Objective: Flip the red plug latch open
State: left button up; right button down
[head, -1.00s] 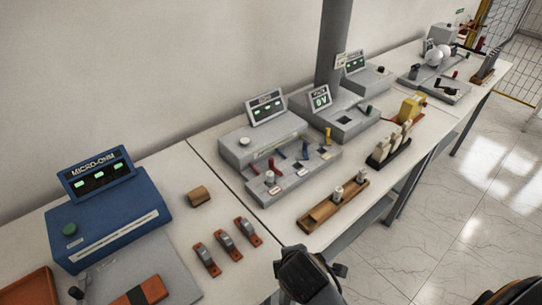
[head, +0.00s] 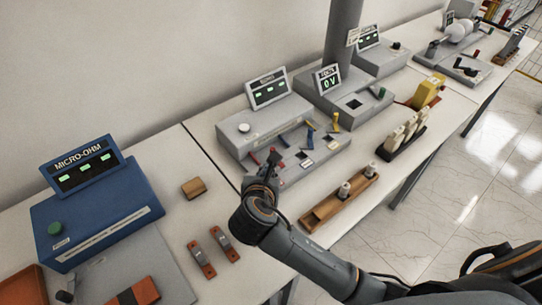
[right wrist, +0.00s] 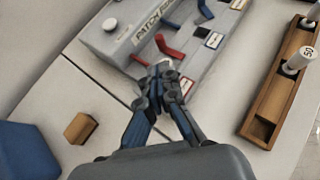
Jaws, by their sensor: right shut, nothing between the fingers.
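The red plug latch (right wrist: 172,50) stands tilted on the front ledge of the grey patch panel (right wrist: 116,52), at its near left end. In the head view its red tip (head: 275,157) shows just beside my right gripper (head: 264,168). In the right wrist view my right gripper (right wrist: 160,76) has its fingertips together and empty, close to the latch's near side. I cannot tell whether they touch it. A blue latch (right wrist: 170,27) stands just beyond the red one. My left gripper is out of view.
A wooden tray (head: 322,211) with white-topped cylinders lies right of the panel. A wooden block (head: 194,187) and orange-ended clamps (head: 202,260) lie on the near table, left of my arm. The blue micro-ohm meter (head: 95,215) stands farther left. A seam divides the tables.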

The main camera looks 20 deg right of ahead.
jog(key=p+x, duration=0.1)
jog(key=x, duration=0.9)
jog(key=shift+r, duration=0.1)
jog(key=shift+w+d, duration=0.1)
jog(key=shift+w, duration=0.1)
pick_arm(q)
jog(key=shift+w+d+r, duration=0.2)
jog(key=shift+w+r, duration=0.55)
pick_arm(e)
jog(key=shift+f, duration=0.2)
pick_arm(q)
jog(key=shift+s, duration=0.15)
